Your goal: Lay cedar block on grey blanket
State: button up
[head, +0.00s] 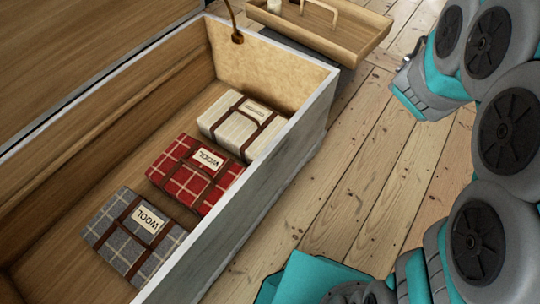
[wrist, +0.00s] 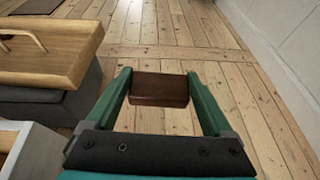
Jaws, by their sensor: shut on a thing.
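The grey blanket (head: 112,240) is a folded plaid bundle with brown straps and a WOOL label. It lies in the near end of the long wooden chest (head: 328,88), in the head view. My gripper (wrist: 160,80) is shut on the cedar block (wrist: 160,92), a dark brown block held between the green fingers in the wrist view. The gripper is outside the chest, over the floorboards. In the head view my arm is at the right, and the block cannot be made out there.
A red plaid blanket (head: 183,179) and a cream blanket (head: 232,128) lie in the same chest, beyond the grey one. A wooden tray (head: 345,35) with a handle rests on a dark stand behind the chest. The chest's raised walls surround the blankets.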

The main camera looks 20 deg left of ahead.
aim_at(155, 251)
jog(key=k+j+u, duration=0.1)
jog(key=k, duration=0.35)
jog(key=k+j, duration=0.15)
jog(key=k, duration=0.3)
jog(key=k+j+u, duration=0.15)
jog(key=k, duration=0.3)
jog(key=k+j+u, duration=0.1)
jog(key=k, duration=0.35)
jog(key=j, duration=0.1)
